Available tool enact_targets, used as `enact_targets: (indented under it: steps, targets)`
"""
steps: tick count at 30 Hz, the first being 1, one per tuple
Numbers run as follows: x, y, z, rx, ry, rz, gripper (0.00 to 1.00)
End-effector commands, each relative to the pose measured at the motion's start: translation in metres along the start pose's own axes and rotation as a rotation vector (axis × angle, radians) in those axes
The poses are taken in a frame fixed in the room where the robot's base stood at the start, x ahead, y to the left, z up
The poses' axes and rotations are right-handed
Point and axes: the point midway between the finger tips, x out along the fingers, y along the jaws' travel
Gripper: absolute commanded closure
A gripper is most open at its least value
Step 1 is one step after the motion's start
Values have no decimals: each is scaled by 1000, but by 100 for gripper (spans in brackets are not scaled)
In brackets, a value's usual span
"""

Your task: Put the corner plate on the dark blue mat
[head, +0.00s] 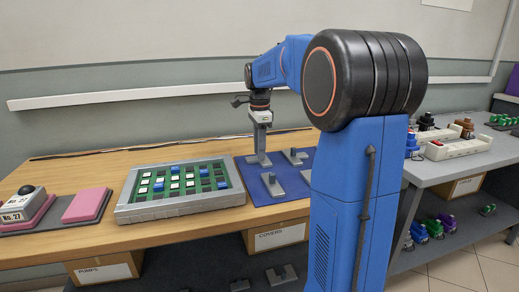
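The dark blue mat (262,196) lies on the wooden table, right of the grey tray. Several grey metal pieces are on it: one with an upright knob at the front (271,186), one at the back right (295,156), and one at the right edge partly hidden by my arm. I cannot tell which is the corner plate. My gripper (259,154) points down over the back left of the mat, close to or touching a grey piece there. Its fingers and that piece blend together, so I cannot tell whether it grips it.
A grey tray (135,213) with green, white and blue squares stands left of the mat. Pink blocks (86,205) and a labelled device (22,204) are further left. A grey bench (428,172) with parts stands at right. Labelled boxes and loose grey pieces are below the table.

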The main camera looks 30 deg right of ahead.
Motion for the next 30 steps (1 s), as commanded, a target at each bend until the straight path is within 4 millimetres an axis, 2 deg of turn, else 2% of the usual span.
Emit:
enact_targets:
  steps: [5, 8, 21, 25, 30]
  targets:
    - [-3, 0, 0, 0, 0, 0, 68]
    - [-11, 0, 0, 0, 0, -2, 68]
    - [-90, -1, 0, 0, 0, -3, 68]
    - [-108, -1, 0, 0, 0, -2, 68]
    - [-120, 0, 0, 0, 0, -1, 68]
